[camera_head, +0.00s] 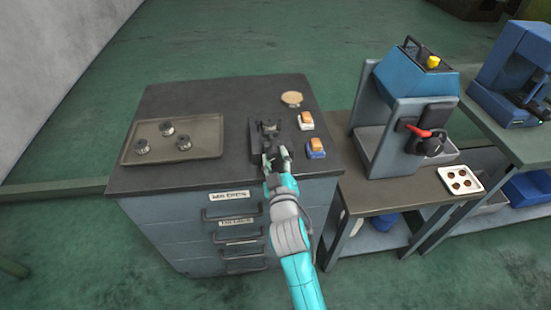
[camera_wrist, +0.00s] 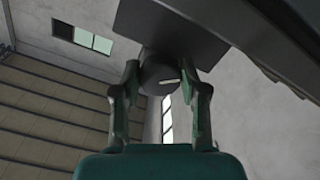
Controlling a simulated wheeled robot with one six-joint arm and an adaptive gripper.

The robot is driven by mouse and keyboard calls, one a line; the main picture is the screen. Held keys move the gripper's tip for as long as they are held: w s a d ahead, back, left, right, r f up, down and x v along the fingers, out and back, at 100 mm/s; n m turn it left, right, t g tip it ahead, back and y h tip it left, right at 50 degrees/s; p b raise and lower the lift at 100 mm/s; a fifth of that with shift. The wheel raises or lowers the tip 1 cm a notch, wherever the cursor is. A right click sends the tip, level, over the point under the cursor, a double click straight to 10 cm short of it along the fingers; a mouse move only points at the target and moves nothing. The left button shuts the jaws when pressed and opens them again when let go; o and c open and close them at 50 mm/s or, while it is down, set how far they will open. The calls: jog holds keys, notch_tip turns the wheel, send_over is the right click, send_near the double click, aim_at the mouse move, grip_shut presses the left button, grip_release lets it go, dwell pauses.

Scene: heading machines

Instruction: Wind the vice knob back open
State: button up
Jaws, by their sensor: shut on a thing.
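A small dark vice (camera_head: 268,129) stands on the dark top of the drawer cabinet, near its right front. My gripper (camera_head: 277,158) is at the vice's front side, at the cabinet's front edge. In the wrist view, the round dark knob (camera_wrist: 160,76) with a pale line on its face sits between the two fingers of my gripper (camera_wrist: 160,84), which are shut on it. The pale line lies nearly level, slightly tilted. A dark flat block of the vice (camera_wrist: 180,32) shows behind the knob. In the head view my fingers mostly hide the knob.
A tray (camera_head: 128,155) with several round dark parts lies left of the vice. Two orange-topped blocks (camera_head: 306,120) (camera_head: 316,148) stand close on its right, a tan disc (camera_head: 292,98) behind. A blue-grey machine (camera_head: 405,110) stands on the bench to the right.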

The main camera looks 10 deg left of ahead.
jog(key=n, duration=0.4)
jog(key=shift+n, duration=0.3)
jog(key=n, duration=0.4)
jog(key=shift+n, duration=0.4)
jog(key=o, duration=1.1)
jog(key=shift+o, duration=0.2)
jog(key=shift+s+d, duration=0.1)
jog(key=v, duration=1.1)
jog(key=shift+s, duration=0.4)
jog(key=shift+d+r, duration=0.1)
